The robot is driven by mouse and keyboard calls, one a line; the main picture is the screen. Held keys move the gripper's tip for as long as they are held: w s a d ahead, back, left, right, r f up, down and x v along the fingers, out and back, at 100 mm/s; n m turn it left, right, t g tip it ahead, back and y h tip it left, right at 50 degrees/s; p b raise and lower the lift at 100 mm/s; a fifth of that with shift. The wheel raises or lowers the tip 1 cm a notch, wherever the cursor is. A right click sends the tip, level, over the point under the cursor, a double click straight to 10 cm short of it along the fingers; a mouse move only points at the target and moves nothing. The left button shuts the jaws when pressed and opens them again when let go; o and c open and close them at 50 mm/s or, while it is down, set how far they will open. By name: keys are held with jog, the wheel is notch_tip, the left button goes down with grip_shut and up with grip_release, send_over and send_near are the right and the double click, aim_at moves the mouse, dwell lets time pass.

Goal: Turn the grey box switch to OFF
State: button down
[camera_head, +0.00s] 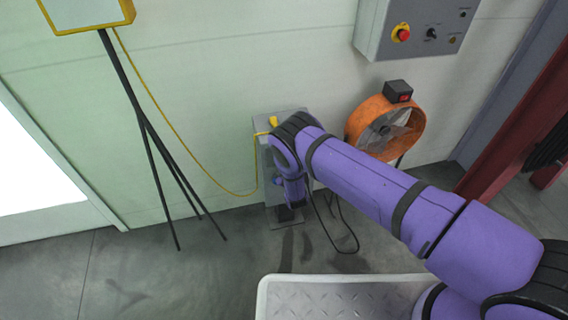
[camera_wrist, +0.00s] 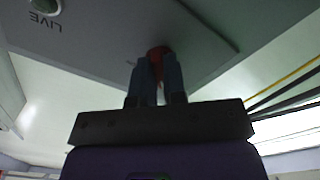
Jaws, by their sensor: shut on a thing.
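The grey box (camera_head: 264,160) stands low against the wall in the head view, with a yellow plug (camera_head: 273,121) near its top. My arm covers much of its front. In the wrist view the box face (camera_wrist: 100,35) fills the upper part, with a green lamp (camera_wrist: 45,6) and the upside-down word LIVE. My gripper (camera_wrist: 157,62) points at this face, its fingers shut on a red switch handle (camera_wrist: 158,51). Only a little of the handle shows between and above the fingertips. The handle's position and any ON or OFF marks are hidden. The head view does not show the fingertips clearly.
A wall control box (camera_head: 385,28) with a red stop button and black knob hangs at upper right. An orange fan (camera_head: 365,120) stands beside my arm. A yellow cable (camera_head: 185,145) runs left of the box, near a dark tripod (camera_head: 150,130).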

dwell(0.3)
jog(key=c, duration=1.2)
grip_release()
jog(key=shift+s, duration=0.1)
jog(key=v, duration=1)
jog(key=shift+s, duration=0.35)
